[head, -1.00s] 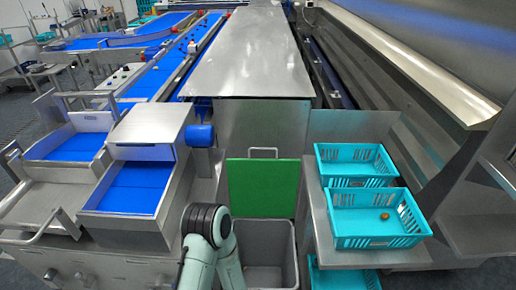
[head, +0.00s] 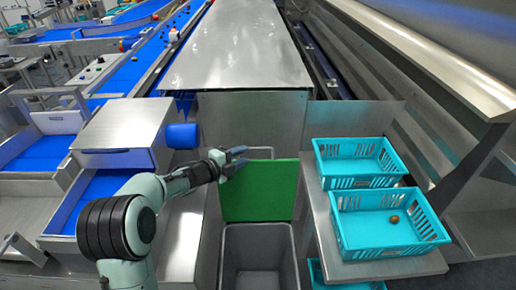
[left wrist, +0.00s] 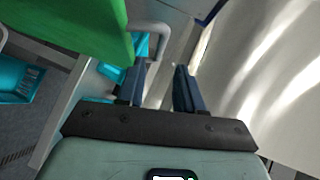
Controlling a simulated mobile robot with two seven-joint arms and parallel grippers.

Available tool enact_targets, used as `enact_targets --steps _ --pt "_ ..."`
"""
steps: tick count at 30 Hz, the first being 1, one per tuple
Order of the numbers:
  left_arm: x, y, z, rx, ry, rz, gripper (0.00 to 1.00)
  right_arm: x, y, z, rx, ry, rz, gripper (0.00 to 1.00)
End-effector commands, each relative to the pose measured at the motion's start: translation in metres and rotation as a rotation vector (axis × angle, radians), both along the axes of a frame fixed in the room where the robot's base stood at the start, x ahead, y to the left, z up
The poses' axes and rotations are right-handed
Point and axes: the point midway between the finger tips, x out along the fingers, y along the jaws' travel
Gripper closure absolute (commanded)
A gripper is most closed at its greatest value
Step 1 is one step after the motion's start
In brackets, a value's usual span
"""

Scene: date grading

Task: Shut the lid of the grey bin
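The grey bin (head: 288,240) stands open at the lower middle of the head view. Its green lid (head: 265,190) is upright behind the bin's opening, and a grey bar handle (head: 262,150) shows at the lid's top edge. My left gripper (head: 240,158) is at the lid's upper left corner in the head view. In the left wrist view the gripper (left wrist: 160,82) has its fingers apart with nothing held. The green lid (left wrist: 75,30) is at upper left there, and the handle (left wrist: 150,28) is just beyond the fingertips. My right gripper is not in view.
Turquoise crates (head: 385,232) stand on a steel shelf right of the bin, the near one holding a brown date (head: 394,219). A steel housing (head: 130,125) with blue trays is at left. A long steel cover (head: 240,50) runs behind the lid.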

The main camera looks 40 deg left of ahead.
Motion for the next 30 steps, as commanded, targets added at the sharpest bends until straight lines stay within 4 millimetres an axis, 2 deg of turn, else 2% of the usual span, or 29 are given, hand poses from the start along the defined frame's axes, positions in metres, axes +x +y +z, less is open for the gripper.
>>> enact_targets --steps 1,6,12,18,25,28,30 --pt "0.012 -0.002 -0.003 -0.002 0.001 -0.004 0.64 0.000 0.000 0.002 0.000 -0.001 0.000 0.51" --pt "0.046 -0.006 -0.010 -0.003 0.001 -0.003 0.64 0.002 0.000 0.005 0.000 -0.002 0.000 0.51" --pt "0.072 -0.008 -0.015 -0.003 0.001 -0.001 0.64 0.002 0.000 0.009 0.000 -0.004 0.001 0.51" --pt "0.081 -0.009 -0.017 -0.003 0.000 0.001 0.64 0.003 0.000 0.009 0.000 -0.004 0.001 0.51" --pt "0.081 -0.009 -0.017 -0.003 0.000 0.001 0.64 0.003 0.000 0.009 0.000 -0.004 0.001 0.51" --pt "0.081 -0.009 -0.017 -0.003 0.001 0.000 0.96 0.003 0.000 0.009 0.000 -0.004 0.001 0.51" --pt "0.081 -0.009 -0.017 -0.003 0.001 0.000 1.00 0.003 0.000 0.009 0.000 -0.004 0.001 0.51"
